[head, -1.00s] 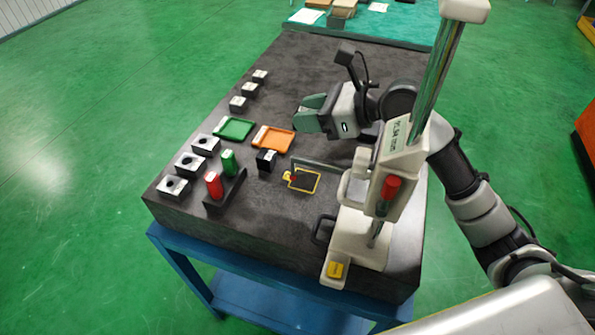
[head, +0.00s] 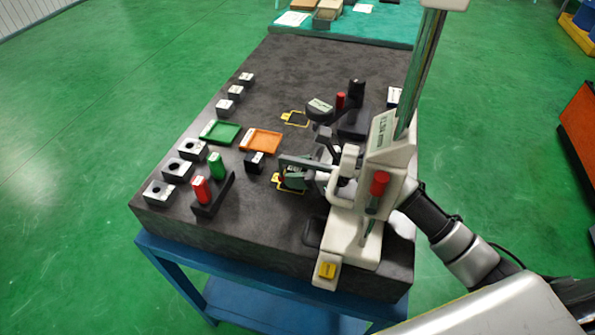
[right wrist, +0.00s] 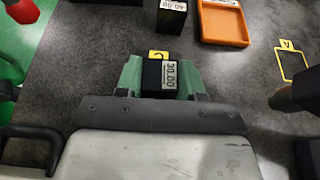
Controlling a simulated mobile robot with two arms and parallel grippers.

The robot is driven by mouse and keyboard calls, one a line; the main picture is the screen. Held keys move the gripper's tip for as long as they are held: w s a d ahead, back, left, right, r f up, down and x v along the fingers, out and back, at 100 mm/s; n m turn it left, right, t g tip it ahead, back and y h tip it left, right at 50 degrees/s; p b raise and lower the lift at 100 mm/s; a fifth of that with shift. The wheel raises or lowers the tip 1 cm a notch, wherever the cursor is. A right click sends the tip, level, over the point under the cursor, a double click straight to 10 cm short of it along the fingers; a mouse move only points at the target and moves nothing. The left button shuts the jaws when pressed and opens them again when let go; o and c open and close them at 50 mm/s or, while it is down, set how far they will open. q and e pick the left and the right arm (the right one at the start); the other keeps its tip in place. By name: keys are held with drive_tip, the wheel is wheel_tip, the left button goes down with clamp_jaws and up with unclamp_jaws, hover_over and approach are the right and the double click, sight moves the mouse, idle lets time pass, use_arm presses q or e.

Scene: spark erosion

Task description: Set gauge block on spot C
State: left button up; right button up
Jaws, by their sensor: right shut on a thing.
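My right gripper (head: 293,178) is low at spot C (head: 289,187), a yellow outline on the dark plate, partly hidden behind the height gauge's arm. In the right wrist view its green fingers (right wrist: 160,80) are shut on a dark gauge block (right wrist: 170,76) with a white "30.00" label. Spot C's yellow tag (right wrist: 158,55) shows just beyond the block. The block covers much of the spot, and I cannot tell whether it touches the plate. My left gripper is not in view.
The white height gauge (head: 362,215) stands close at right. Another black block (head: 254,162) stands left of the spot, near the orange tray (head: 261,141) and green tray (head: 220,132). Red and green plugs (head: 209,177) stand farther left. Another yellow outline (head: 295,117) lies behind.

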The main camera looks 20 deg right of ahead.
drive_tip(key=o, duration=1.1)
drive_tip(key=shift+f, duration=0.1)
drive_tip(key=b+v, duration=0.1)
drive_tip(key=v, duration=1.1)
drive_tip(key=shift+s, duration=0.1)
